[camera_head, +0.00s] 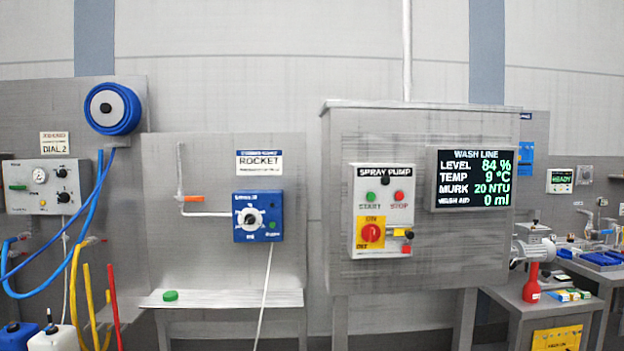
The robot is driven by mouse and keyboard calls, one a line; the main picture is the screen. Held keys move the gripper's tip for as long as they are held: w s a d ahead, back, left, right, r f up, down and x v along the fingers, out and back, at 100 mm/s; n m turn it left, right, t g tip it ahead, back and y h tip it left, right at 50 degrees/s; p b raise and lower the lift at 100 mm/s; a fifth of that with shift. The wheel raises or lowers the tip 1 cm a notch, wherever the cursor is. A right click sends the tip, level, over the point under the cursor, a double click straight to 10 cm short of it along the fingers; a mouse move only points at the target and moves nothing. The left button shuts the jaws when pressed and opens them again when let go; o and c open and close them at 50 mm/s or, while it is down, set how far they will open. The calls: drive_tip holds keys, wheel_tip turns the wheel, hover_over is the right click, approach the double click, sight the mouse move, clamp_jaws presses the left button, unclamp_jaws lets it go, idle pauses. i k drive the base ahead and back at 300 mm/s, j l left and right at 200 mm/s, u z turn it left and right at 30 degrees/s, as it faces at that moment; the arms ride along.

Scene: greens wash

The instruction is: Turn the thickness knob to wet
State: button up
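A blue control box (276,224) is mounted on the grey panel under a ROCKET sign. It carries a round white dial with a dark-centred knob (250,218). The lettering around this dial is too small to read, so I cannot tell whether it is the thickness knob, where "wet" lies or where the knob points. A green button sits at the box's lower right, and a white cable hangs from the box. No knob in view has a readable thickness label. My gripper is not in view.
A spray pump box (357,207) with a red rotary switch (371,233) and a wash line display (473,181) are right of it. An orange-handled pipe (193,199) is left. A shelf (230,299) below holds a green disc (170,296). A dial box (42,187) is far left.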

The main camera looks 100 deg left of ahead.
sight(62, 173)
drive_tip(key=u, duration=4.5)
drive_tip(key=i+u, duration=0.1)
drive_tip(key=i, duration=0.5)
drive_tip(key=i+l+u, duration=0.15)
drive_tip(key=i, duration=0.4)
drive_tip(key=i+u, duration=0.1)
drive_tip(key=i, duration=0.5)
